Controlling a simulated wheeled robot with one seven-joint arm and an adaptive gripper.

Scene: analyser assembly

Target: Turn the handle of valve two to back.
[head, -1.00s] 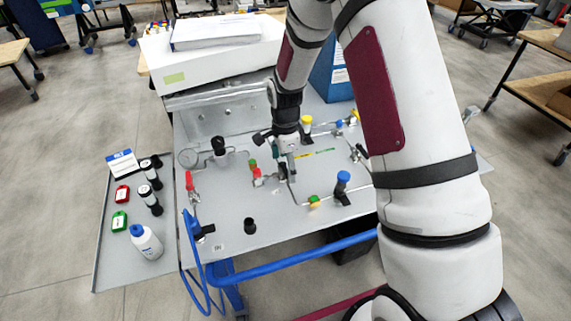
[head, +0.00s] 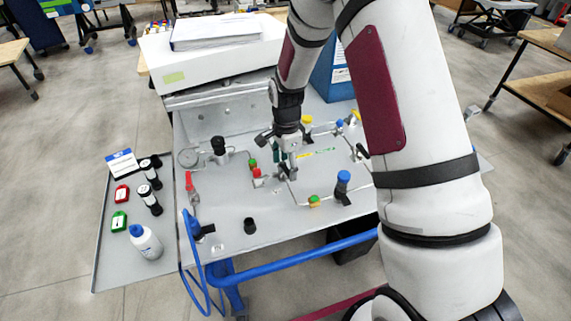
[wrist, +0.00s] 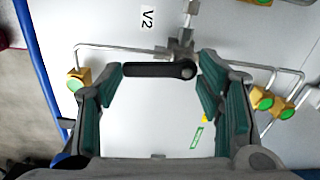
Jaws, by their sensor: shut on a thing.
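The handle of valve two (wrist: 158,70) is a black lever. In the wrist view it lies crosswise between the fingers of my gripper (wrist: 160,68), with its round pivot end at the right beside the metal valve body (wrist: 181,48). The V2 label (wrist: 147,17) is on the pale panel above it. The teal finger pads are at the two ends of the lever, and my gripper is shut on it lengthwise. In the head view my gripper (head: 286,172) is low over the panel, and it mostly hides the handle.
Thin pipes and yellow-green fittings (wrist: 78,79) flank the valve. On the panel (head: 285,225) stand a blue-capped part (head: 343,185), a black knob (head: 218,146) and a red handle (head: 189,181). A blue rail (head: 295,257) runs along the front. A side tray (head: 108,265) holds bottles and tags.

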